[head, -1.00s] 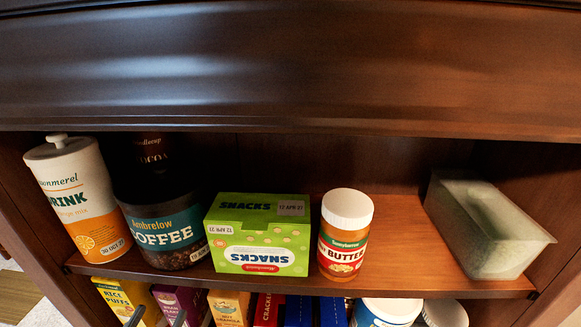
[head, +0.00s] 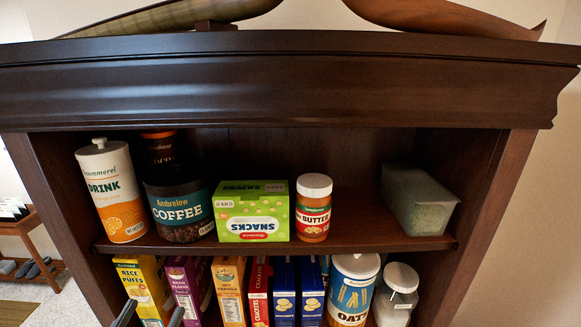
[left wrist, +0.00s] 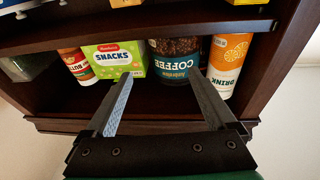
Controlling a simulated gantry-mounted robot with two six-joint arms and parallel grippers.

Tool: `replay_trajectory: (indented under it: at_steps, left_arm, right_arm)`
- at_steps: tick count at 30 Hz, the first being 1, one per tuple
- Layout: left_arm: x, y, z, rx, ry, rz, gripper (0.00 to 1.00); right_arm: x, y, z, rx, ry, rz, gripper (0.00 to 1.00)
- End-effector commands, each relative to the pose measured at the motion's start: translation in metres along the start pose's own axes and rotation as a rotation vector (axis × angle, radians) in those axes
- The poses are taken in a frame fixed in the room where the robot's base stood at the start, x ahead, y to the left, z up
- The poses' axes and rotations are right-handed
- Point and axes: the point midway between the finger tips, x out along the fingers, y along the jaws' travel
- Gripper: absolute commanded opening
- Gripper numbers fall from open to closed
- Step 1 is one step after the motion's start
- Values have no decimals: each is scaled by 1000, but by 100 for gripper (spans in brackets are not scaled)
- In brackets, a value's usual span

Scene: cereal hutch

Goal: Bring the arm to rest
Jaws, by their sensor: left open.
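My left gripper (head: 150,316) shows only as two dark, spread fingertips at the lower left edge of the head view, in front of the lower-shelf cereal boxes. In the left wrist view the same gripper (left wrist: 161,76) is open with nothing between its fingers. That view is upside down and shows the coffee jar (left wrist: 175,69), green snacks box (left wrist: 114,58) and orange drink canister (left wrist: 228,58) beyond the fingers. My right gripper is in neither view.
The dark wooden hutch's upper shelf holds the drink canister (head: 111,190), coffee jar (head: 179,211), snacks box (head: 252,213), peanut butter jar (head: 313,210) and a translucent bin (head: 417,203). Boxes and an oats canister (head: 352,290) fill the shelf below.

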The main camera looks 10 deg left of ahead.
Motion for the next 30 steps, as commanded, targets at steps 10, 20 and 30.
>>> replay_trajectory:
  at_steps: [10, 20, 30]
  left_arm:
    - [28, 58, -187, -5, 371, 109, 90]
    - [-3, 76, -338, -79, 665, 129, 90]
    - [0, 75, -331, -103, 636, 128, 90]
  right_arm:
    - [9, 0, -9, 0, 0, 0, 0]
    - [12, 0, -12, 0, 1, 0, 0]
    - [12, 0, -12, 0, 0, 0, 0]
